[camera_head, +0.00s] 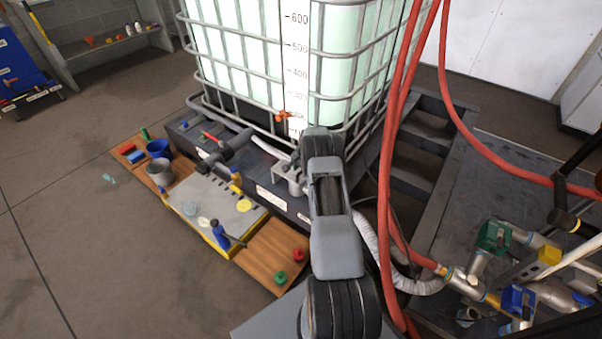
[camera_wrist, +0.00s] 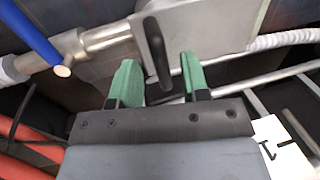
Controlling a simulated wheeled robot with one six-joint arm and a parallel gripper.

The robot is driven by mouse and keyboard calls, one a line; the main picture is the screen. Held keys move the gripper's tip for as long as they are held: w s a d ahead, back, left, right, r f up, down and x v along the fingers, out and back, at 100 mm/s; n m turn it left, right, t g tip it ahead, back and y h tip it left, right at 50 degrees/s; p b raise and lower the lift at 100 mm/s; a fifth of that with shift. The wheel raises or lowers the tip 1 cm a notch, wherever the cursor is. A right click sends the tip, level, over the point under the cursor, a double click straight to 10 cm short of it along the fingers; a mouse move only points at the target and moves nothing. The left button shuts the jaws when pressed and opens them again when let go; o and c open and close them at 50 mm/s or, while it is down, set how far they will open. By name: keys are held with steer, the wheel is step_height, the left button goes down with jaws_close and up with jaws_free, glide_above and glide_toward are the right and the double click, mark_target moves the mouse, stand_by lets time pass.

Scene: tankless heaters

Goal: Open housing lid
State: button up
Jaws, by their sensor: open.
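A metal housing (camera_head: 288,184) sits on the dark base in front of the caged tank, left of my arm. In the wrist view a pale metal plate (camera_wrist: 181,42), seemingly its lid, shows with a dark bar-like handle (camera_wrist: 157,58) on it. My gripper (camera_wrist: 160,82) is open, with its two green fingertips apart. The lower end of the handle appears in line with the gap between the fingertips; I cannot tell whether it is between them in depth. Neither finger visibly touches it. In the head view my arm partly hides the area, and the gripper's fingers are hard to make out.
A metal pipe with a blue lever (camera_wrist: 33,36) lies left in the wrist view. A white corrugated hose (camera_wrist: 285,40) runs right.

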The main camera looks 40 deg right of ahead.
steer(key=shift+f, duration=0.5)
steer(key=shift+c, duration=0.2)
jaws_close()
